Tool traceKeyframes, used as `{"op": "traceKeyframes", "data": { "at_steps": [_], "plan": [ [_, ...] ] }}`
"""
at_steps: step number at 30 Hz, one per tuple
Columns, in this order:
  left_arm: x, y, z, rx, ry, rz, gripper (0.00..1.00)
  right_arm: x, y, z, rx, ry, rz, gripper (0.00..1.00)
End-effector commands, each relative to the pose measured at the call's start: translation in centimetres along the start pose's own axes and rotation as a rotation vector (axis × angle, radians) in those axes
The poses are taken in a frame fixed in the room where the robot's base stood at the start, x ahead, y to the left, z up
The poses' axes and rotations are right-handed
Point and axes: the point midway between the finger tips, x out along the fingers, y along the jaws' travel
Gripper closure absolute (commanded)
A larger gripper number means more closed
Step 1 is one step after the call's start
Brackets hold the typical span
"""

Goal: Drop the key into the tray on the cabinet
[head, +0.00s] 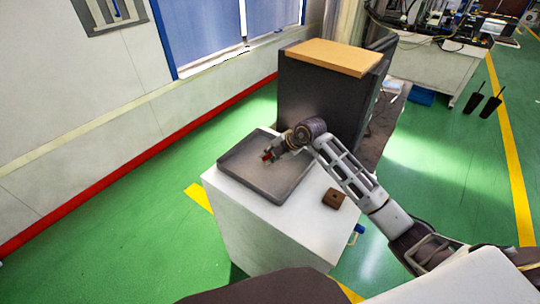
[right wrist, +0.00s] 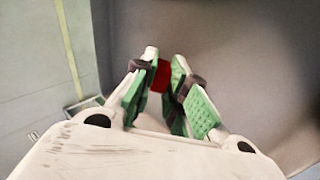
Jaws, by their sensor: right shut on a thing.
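The red key (head: 266,157) is small in the head view; it also shows as a red piece between the green finger pads in the right wrist view (right wrist: 160,76). My right gripper (head: 270,154) is shut on it, and its fingers also fill the middle of the right wrist view (right wrist: 163,64). The gripper is over the grey tray (head: 240,180), near its middle in the head view; the exact height above the tray is hard to tell. The tray lies on the white cabinet (head: 255,235). My left gripper is not in view.
A small brown block (head: 333,198) sits on the cabinet top to the right of the tray. A tall dark cabinet (head: 320,100) with a wooden top (head: 333,57) stands just behind. Green floor (head: 110,230) is clear to the left.

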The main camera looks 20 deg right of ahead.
Motion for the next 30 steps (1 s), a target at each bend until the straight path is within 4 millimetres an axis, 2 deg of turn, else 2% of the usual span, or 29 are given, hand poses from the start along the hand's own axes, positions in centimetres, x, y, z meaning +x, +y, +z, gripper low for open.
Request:
{"op": "traceKeyframes", "data": {
  "at_steps": [1, 2, 7, 20, 26, 30],
  "plan": [
    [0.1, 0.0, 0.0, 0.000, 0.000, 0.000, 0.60, 0.1, -0.1, 0.0, 0.000, 0.000, 0.000, 1.00],
    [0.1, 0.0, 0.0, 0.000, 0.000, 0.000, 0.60, 0.1, -0.1, 0.0, 0.000, 0.000, 0.000, 0.83],
    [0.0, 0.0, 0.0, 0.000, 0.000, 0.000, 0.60, 0.1, -0.1, 0.0, 0.000, 0.000, 0.000, 0.61],
    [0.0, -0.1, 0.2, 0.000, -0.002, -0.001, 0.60, -0.2, -0.1, 0.0, 0.000, 0.000, -0.001, 0.60],
    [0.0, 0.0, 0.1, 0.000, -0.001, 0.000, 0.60, -1.4, -0.1, 0.1, 0.000, -0.001, 0.000, 0.60],
    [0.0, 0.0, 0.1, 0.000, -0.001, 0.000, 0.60, -2.9, -0.1, 0.1, -0.001, -0.002, 0.000, 0.60]
  ]
}}
